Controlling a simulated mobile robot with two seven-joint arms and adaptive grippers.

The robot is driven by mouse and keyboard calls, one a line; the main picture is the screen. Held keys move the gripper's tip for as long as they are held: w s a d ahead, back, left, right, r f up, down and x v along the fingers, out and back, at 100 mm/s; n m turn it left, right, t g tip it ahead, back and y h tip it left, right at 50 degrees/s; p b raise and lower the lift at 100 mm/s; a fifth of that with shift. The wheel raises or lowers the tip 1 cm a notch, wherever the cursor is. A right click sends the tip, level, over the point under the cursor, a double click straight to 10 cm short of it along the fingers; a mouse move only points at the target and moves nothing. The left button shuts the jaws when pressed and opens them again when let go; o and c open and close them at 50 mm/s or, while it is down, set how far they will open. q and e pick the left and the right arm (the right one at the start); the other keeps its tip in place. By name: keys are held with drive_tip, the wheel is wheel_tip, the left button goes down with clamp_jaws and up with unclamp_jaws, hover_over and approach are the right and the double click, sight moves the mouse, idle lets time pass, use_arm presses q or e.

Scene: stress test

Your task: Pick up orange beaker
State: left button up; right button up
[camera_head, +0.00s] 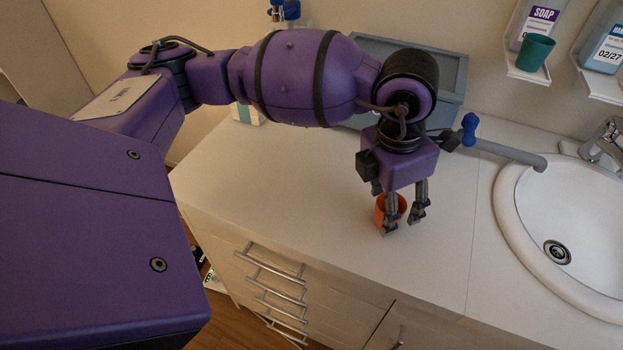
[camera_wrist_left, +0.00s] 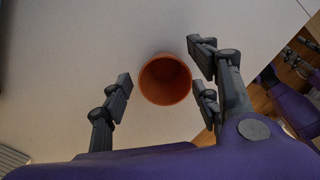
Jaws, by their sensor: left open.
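The orange beaker (camera_head: 380,212) stands upright on the white countertop (camera_head: 300,200), near its front edge. My left gripper (camera_head: 401,222) is above and around it, fingers pointing down, and partly hides the beaker in the head view. In the left wrist view the beaker (camera_wrist_left: 165,80) shows its open round mouth, between the spread fingers of my left gripper (camera_wrist_left: 160,92) and slightly nearer the right-hand fingers. The gripper is open and empty. I cannot tell whether a finger touches the beaker.
A white sink (camera_head: 510,200) with a tap is at the right. A grey crate (camera_head: 452,82) stands at the back, behind my arm. A green cup (camera_head: 534,52) and soap bottles are in wall holders. The countertop left of the beaker is clear.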

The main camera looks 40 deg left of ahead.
use_arm(q)
drive_tip(key=shift+f, duration=0.1)
use_arm(e)
drive_tip(key=shift+w, duration=0.15)
use_arm(q)
drive_tip(key=shift+c, duration=0.3)
drive_tip(key=c, duration=1.1)
use_arm(e)
drive_tip(key=shift+s+d, duration=0.1)
drive_tip(key=shift+s, duration=0.4)
